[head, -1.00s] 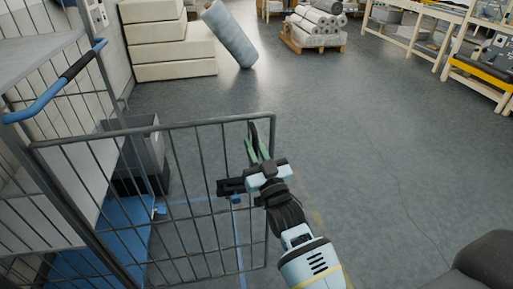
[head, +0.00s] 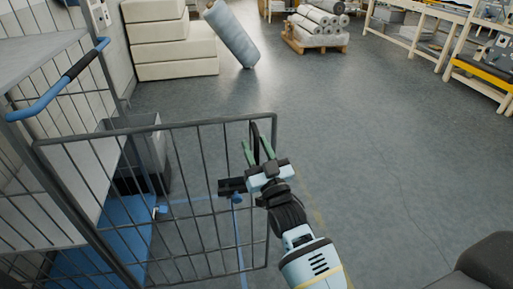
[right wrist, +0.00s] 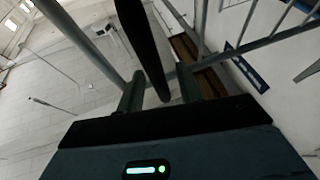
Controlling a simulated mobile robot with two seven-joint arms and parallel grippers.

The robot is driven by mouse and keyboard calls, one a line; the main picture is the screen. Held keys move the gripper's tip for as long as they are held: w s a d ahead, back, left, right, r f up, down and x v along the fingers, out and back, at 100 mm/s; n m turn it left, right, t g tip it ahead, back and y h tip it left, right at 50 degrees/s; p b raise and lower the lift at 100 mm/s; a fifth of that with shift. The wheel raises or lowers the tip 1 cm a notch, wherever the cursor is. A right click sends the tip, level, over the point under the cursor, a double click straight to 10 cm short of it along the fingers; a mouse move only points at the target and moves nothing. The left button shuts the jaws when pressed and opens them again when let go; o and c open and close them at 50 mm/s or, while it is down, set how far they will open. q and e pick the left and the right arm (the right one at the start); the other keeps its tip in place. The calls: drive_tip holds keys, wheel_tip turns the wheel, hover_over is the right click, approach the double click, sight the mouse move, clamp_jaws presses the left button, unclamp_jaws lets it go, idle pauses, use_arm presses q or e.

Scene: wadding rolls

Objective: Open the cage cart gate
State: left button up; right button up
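The cage cart gate (head: 199,124), a grey barred frame, stands swung out to the right from the cart's near post (head: 62,200), over open floor. Its black upright handle (head: 256,138) is on the free right edge; it also shows in the right wrist view (right wrist: 145,40). My right gripper (head: 258,153) is at this edge, its green fingers spread on either side of the handle. In the right wrist view the fingers (right wrist: 160,92) stand apart, with gaps beside the handle. My left gripper is not in view.
The cart has a blue push bar (head: 55,90), shelves and a blue base (head: 125,235). A grey bin (head: 150,150) stands behind the gate. Foam blocks (head: 175,50), a leaning roll (head: 232,35) and a pallet of rolls (head: 315,42) are farther back.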

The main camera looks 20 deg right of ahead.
drive_tip(key=b+v, duration=0.1)
drive_tip(key=v, duration=0.5)
drive_tip(key=shift+s+f, duration=0.2)
drive_tip(key=shift+s, duration=0.15)
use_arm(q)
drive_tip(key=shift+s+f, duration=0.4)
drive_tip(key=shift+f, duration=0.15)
use_arm(e)
drive_tip(key=shift+s+f, duration=0.1)
drive_tip(key=shift+s, duration=0.35)
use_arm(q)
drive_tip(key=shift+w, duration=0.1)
